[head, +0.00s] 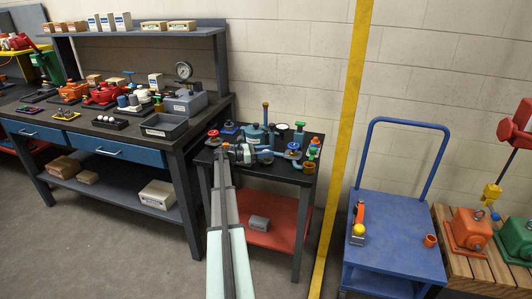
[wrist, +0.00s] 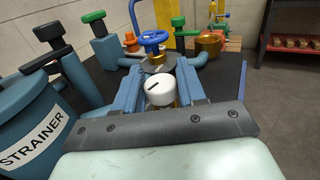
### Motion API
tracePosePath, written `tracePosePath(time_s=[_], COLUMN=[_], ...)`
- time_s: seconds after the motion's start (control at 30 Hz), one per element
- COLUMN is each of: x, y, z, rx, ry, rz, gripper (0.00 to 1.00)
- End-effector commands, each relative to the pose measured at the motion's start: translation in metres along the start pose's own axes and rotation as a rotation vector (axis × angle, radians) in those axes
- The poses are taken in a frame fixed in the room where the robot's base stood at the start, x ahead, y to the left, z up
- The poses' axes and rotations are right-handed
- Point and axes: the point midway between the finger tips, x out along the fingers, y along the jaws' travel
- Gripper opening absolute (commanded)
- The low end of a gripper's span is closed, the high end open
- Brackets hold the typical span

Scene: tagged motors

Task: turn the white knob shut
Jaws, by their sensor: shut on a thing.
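The white knob (wrist: 161,91) is in the middle of the wrist view, a round cap with a short dark mark on its face. The mark runs slantwise, nearly across the picture. My gripper (wrist: 160,79) has one finger on each side of the knob and is shut on it. In the head view my gripper (head: 243,153) reaches in over the small dark table, and the knob cannot be made out clearly there.
A blue handwheel (wrist: 153,39) stands just behind the knob. A blue strainer body (wrist: 30,130) is close on the left. Green-topped valves (wrist: 94,17) and a copper-coloured cup (wrist: 209,44) are nearby. The small table (head: 304,166) is crowded; a blue cart (head: 395,225) stands right.

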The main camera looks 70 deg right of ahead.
Motion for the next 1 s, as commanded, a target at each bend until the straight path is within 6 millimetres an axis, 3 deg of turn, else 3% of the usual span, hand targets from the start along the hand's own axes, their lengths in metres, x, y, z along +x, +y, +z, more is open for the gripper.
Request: tracePosePath(time_s=[0.2, 0.57, 0.6, 0.8, 1.0], x=[0.0005, 0.0002, 0.0002, 0.0001, -0.0003], y=[0.0018, -0.0004, -0.0004, -0.0003, -0.0001], z=[-0.0006, -0.0004, -0.0004, -0.0002, 0.0000], rx=[0.000, -0.001, -0.001, 0.000, 0.000], ry=[0.001, 0.001, 0.002, 0.001, 0.001], rz=[-0.106, -0.123, -0.122, -0.122, -0.121], gripper=[0.10, 0.10, 0.42, 0.59, 0.59])
